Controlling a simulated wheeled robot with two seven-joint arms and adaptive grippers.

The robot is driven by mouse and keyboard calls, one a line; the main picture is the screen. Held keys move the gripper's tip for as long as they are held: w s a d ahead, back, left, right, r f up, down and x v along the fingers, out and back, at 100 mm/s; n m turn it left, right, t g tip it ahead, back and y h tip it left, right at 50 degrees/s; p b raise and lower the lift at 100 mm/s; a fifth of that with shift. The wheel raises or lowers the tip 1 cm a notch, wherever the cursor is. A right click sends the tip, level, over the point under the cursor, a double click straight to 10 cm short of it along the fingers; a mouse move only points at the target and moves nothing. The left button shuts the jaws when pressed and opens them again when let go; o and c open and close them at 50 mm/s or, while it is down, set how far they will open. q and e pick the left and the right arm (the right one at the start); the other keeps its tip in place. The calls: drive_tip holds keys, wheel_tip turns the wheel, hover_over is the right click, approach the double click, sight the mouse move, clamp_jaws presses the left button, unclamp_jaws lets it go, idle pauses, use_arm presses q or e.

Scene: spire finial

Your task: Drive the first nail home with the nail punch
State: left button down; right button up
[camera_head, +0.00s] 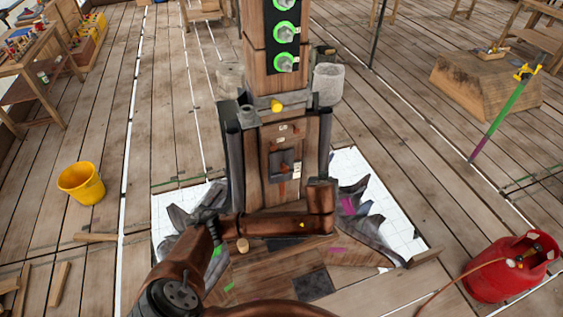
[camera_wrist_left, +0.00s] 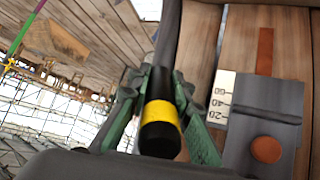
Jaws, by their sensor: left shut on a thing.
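In the left wrist view my left gripper (camera_wrist_left: 160,105) has its green fingers shut around a black tool with a yellow band (camera_wrist_left: 160,120), which I take as the nail punch. Its black end faces the camera; its far end is hidden. Right of it is a dark grey plate (camera_wrist_left: 240,155) with a round copper-coloured head (camera_wrist_left: 265,150), apparently a nail, apart from the tool. The plate (camera_head: 286,160) also shows on the wooden spire's front (camera_head: 265,165) in the head view. There, my left arm crosses low before the spire, and its fingers are not clearly visible. My right gripper is out of view.
A yellow bucket (camera_head: 81,183) stands at the left and a red gas cylinder (camera_head: 510,265) at the lower right. A green and purple pole (camera_head: 508,110) leans by a wooden block (camera_head: 480,85). Dark jagged pieces (camera_head: 375,205) lie around the spire's foot. Floorboards between are mostly clear.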

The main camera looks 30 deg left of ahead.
use_arm(q)
drive_tip(key=s+a+r+n+t+y+p, duration=0.35)
drive_tip(key=s+a+r+y+p, duration=0.2)
drive_tip(key=r+p, duration=0.3)
drive_tip(key=n+g+y+p, duration=0.1)
drive_tip(key=n+y+p, duration=0.2)
drive_tip(key=y+p, duration=0.25)
approach(274, 149)
drive_tip(key=shift+d+r, duration=0.15)
drive_tip(key=shift+d, duration=0.05)
drive_tip(key=shift+b+x, duration=2.35)
drive_tip(key=shift+x, duration=0.8)
